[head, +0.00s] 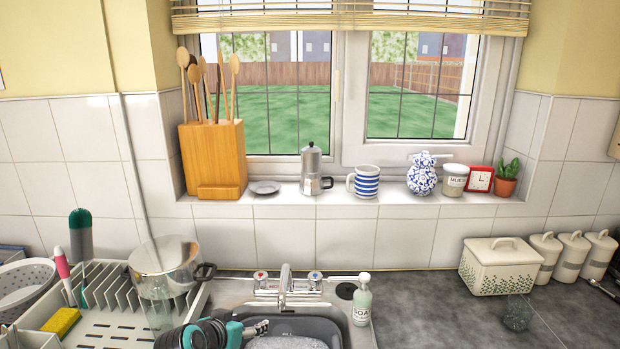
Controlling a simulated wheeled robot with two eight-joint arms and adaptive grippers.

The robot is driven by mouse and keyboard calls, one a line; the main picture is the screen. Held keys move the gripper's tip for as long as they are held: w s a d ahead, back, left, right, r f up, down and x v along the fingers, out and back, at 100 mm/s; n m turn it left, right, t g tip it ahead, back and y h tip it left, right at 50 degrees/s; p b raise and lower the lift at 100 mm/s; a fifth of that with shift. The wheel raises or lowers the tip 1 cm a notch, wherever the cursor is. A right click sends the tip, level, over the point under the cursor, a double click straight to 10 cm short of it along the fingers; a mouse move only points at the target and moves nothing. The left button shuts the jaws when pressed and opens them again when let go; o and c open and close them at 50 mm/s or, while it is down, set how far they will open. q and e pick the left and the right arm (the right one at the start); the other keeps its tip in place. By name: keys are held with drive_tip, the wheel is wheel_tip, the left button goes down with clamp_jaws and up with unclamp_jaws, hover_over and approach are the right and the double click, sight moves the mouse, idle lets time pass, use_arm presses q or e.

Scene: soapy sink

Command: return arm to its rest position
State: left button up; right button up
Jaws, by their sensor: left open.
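My left gripper (257,328), black and teal with grey metallic fingers, shows at the bottom of the head view, at the left rim of the grey washing-up bowl (325,335). It is open, and I see nothing held in it. Its lower part is cut off by the frame edge. My right gripper is not in view.
Behind the bowl are the tap (284,285) and a soap bottle (362,300). A clear glass (517,313) stands on the mostly bare right counter (430,315).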

use_arm(q)
drive_tip(key=s+f+g+y, duration=0.1)
drive_tip(key=s+f, duration=0.1)
drive_tip(key=s, duration=0.5)
drive_tip(key=s+a+f+n+g+y, duration=0.1)
drive_tip(key=s, duration=0.6)
drive_tip(key=s+a+f+n+g+y, duration=0.1)
drive_tip(key=s+f, duration=0.1)
drive_tip(key=s, duration=0.5)
drive_tip(key=shift+s+a+f, duration=0.1)
drive_tip(key=shift+s+f, duration=0.05)
drive_tip(key=shift+f, duration=0.2)
